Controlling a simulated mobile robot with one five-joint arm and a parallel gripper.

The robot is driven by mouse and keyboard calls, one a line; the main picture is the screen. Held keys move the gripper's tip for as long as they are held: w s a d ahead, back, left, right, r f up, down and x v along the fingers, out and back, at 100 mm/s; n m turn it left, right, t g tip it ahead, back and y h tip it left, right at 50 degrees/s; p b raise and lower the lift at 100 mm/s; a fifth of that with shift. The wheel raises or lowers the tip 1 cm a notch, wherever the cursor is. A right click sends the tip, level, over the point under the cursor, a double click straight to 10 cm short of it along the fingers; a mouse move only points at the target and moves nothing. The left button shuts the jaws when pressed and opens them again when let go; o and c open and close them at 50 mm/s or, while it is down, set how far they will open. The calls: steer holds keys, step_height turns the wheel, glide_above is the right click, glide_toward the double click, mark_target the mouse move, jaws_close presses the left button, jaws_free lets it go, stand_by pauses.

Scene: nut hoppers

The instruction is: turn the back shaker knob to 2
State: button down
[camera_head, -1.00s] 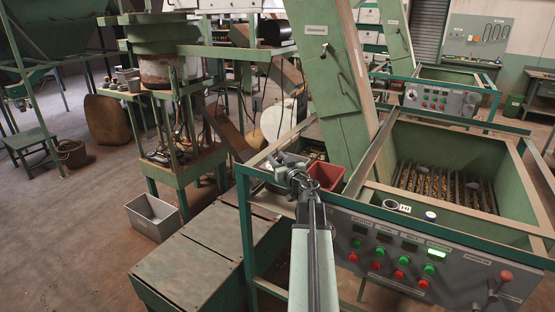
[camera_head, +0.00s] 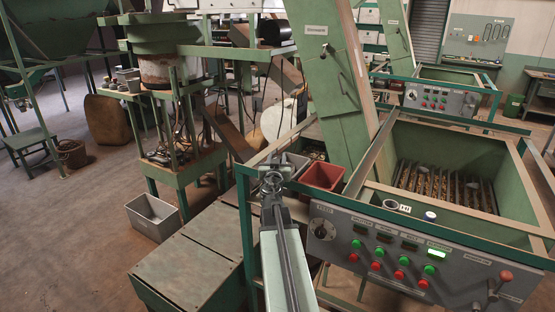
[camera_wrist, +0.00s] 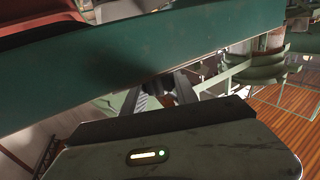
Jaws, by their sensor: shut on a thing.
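The back panel (camera_head: 442,101) carries a dark round knob on a pale dial (camera_head: 411,95) at its left end; its setting is too small to read. The front panel (camera_head: 430,262) has a similar knob (camera_head: 321,229) on a pale dial at its left end. My gripper (camera_head: 272,183) is above the front frame's left corner, left of the front knob and far from the back one. In the wrist view my gripper (camera_wrist: 158,88) is shut on a small dark thing that I cannot identify, close to a green rail (camera_wrist: 150,65). Neither knob shows clearly there.
A red bin (camera_head: 322,176) and a grey bin (camera_head: 296,162) stand just beyond my gripper. The front hopper (camera_head: 455,150) and a green conveyor casing (camera_head: 345,120) lie to the right.

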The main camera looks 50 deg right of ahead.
steer(key=shift+m+g+h, duration=0.9)
steer(key=shift+m+g, duration=0.1)
steer(key=shift+g, duration=0.3)
steer(key=c, duration=0.9)
jaws_free()
steer(key=shift+c, duration=0.2)
steer(key=shift+a, duration=0.1)
steer(key=v, duration=0.7)
steer(key=shift+a, duration=0.3)
steer(key=shift+a, duration=0.1)
